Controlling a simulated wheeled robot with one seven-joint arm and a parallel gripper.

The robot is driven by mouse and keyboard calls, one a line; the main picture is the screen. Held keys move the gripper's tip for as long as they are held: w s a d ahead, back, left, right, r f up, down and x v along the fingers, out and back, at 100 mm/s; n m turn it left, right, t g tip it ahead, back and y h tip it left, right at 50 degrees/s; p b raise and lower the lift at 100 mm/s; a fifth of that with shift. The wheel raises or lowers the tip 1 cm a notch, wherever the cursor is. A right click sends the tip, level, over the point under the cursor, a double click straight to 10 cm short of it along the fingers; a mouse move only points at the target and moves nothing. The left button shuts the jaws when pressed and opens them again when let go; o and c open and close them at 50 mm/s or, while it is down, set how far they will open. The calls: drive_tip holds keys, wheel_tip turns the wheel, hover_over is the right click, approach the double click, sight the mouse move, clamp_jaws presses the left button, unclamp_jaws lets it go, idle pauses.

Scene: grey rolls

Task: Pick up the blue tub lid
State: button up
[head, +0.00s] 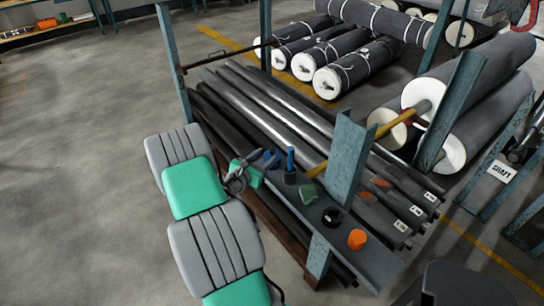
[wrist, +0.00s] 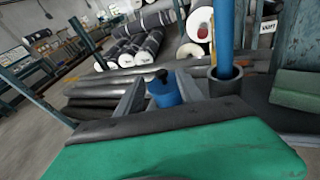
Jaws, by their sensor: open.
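The blue tub lid (wrist: 164,94) shows in the wrist view as a blue round piece with a dark knob-like part on top. In the head view it is a small blue shape (head: 271,160) at the far end of a narrow dark shelf. My gripper (wrist: 158,84) is open, with one finger on each side of the lid in the wrist view. I cannot tell whether the fingers touch it. In the head view my gripper (head: 257,163) is just left of the lid. The lower part of the lid is hidden behind the gripper body.
Close right of the lid stands a dark cup (head: 290,177) holding an upright blue rod (head: 290,158). Along the shelf (head: 345,248) are a green block (head: 308,194), a black round item (head: 332,216) and an orange one (head: 357,240). A steel post (head: 346,160) rises beside them; long dark rolls lie behind.

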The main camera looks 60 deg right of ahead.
sight(277, 151)
drive_tip(key=shift+n, duration=0.7)
drive_tip(key=p+x, duration=0.1)
drive_tip(key=x, duration=0.7)
drive_tip(key=shift+s+d, duration=0.1)
drive_tip(key=shift+d, duration=0.15)
drive_tip(key=shift+c, duration=0.2)
clamp_jaws()
